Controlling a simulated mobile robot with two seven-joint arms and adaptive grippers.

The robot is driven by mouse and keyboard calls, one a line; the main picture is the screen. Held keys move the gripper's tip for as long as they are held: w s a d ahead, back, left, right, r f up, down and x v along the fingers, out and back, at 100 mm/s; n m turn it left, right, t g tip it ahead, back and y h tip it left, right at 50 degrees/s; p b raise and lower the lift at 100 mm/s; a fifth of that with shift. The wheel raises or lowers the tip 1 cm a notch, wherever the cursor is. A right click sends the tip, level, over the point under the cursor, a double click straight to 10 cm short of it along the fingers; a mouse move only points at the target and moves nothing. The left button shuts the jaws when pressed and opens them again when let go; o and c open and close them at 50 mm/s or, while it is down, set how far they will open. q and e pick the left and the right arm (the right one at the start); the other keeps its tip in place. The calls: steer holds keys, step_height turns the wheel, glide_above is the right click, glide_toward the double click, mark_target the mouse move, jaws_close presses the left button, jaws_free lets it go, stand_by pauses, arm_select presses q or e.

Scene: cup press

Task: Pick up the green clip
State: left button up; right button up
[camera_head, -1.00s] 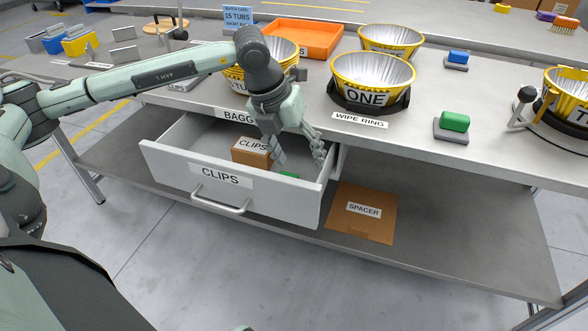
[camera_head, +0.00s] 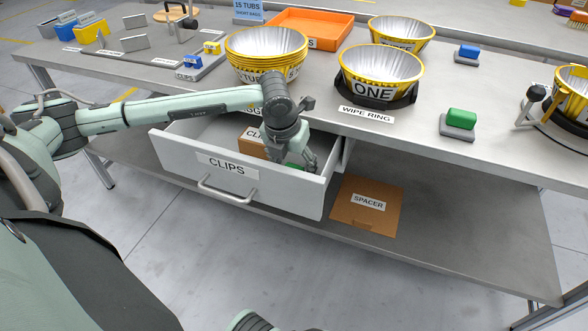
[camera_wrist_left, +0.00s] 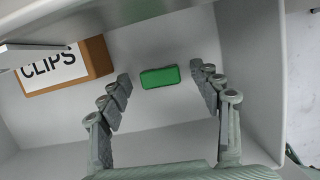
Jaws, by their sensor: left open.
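The green clip (camera_wrist_left: 160,77) lies on the floor of the open drawer, and in the left wrist view it sits between and just beyond my left gripper's fingertips (camera_wrist_left: 161,79). The fingers are apart and do not touch it. In the head view a bit of the green clip (camera_head: 294,166) shows beside my left gripper (camera_head: 293,162), which reaches down into the drawer (camera_head: 252,185) marked CLIPS. Most of the clip is hidden there by the gripper. My right gripper is not seen.
A brown box marked CLIPS (camera_wrist_left: 66,70) stands in the drawer left of the gripper. The drawer walls are close around. Above is the table with a bowl marked ONE (camera_head: 377,78) and a green block on a grey base (camera_head: 460,120). A SPACER box (camera_head: 366,206) lies on the lower shelf.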

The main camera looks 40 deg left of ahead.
arm_select(q)
steer(key=shift+c, duration=0.3)
steer(key=c, duration=0.8)
steer(key=shift+r, duration=0.1)
steer(key=shift+c, duration=0.2)
